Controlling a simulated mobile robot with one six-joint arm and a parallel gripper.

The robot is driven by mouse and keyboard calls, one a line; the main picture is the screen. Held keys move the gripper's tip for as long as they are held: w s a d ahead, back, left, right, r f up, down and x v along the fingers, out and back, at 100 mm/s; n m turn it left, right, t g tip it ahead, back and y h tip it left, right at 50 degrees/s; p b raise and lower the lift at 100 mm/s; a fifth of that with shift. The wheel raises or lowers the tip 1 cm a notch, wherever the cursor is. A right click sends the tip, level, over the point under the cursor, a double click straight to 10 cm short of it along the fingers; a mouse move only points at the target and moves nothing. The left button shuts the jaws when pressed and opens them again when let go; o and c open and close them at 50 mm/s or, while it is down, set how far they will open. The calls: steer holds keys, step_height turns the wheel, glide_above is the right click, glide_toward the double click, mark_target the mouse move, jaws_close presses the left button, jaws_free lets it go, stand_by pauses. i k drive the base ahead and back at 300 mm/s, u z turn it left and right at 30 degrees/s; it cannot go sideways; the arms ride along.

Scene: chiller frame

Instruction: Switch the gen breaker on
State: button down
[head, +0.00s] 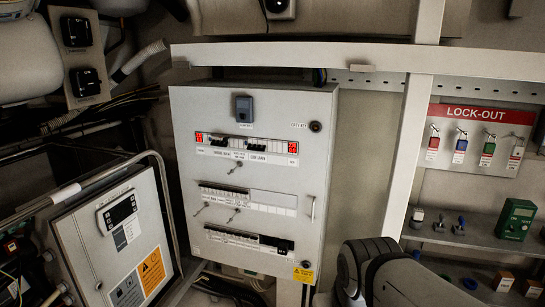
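A grey breaker panel (240,115) stands upright in the middle of the head view. Its top row has red ends, with dark switches in between. One dark breaker group (220,142) sits on the left, and another, which may be the gen breaker (256,147), sits right of it. The labels below are too small to read surely, and I cannot tell the lever positions. My gripper is not in view; only a part of my arm shows at the bottom right, in front of the panel's lower right side.
Several small keys hang in the panel's middle rows. A lock-out board (487,116) with coloured tags hangs at the right above a shelf (452,238). A pale frame post (408,140) stands between them. An open control box door (75,235) is at the lower left.

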mark_target(249, 148)
steer(key=z, duration=0.05)
steer(key=i, duration=1)
steer(key=z, duration=0.05)
